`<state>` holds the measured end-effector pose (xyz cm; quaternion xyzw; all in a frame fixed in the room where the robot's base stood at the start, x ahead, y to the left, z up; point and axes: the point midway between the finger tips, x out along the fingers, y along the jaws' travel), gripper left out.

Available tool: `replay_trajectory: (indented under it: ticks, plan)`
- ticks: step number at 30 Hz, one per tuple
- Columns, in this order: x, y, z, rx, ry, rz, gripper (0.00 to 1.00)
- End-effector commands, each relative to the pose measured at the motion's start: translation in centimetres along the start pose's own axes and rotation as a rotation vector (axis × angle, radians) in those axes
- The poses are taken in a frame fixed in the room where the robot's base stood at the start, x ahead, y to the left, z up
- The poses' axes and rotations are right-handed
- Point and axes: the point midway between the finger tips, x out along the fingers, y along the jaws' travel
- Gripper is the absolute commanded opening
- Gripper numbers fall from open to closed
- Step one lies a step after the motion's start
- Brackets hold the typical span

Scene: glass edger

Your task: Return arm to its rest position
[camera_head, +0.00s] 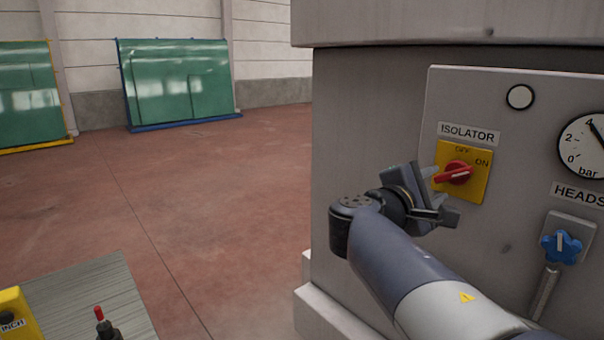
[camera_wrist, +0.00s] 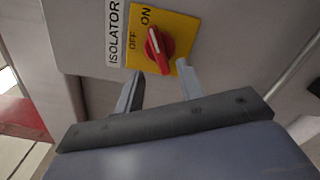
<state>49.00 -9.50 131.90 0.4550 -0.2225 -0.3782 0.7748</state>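My gripper (camera_head: 434,186) is in front of the grey machine panel, just left of the isolator switch. In the wrist view my gripper (camera_wrist: 161,78) has its two fingers apart with nothing between them. The red isolator knob (camera_head: 455,174) sits on a yellow plate (camera_head: 478,190) marked OFF and ON, and its handle lies toward ON. In the wrist view the red knob (camera_wrist: 159,49) is just beyond the fingertips and appears clear of them. My arm reaches in from the lower right.
The grey machine (camera_head: 370,110) fills the right side, with a gauge (camera_head: 583,145) and a blue HEADS valve knob (camera_head: 561,246). A grey surface (camera_head: 85,290) with a red-tipped lever (camera_head: 100,313) is at lower left. Glass racks (camera_head: 185,126) stand behind. The red floor between is clear.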

Motion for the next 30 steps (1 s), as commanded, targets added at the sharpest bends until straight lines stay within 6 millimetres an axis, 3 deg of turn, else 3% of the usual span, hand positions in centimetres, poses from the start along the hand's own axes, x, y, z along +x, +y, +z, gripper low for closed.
replay_trajectory:
  ticks: [6,13,30]
  plan:
    - [3.8,0.1,0.2,-0.002,-0.003,-0.003,0.36]
    - [6.6,0.0,0.1,-0.001,-0.001,-0.002,0.36]
    - [6.4,-0.1,-0.1,-0.023,0.000,0.000,0.36]
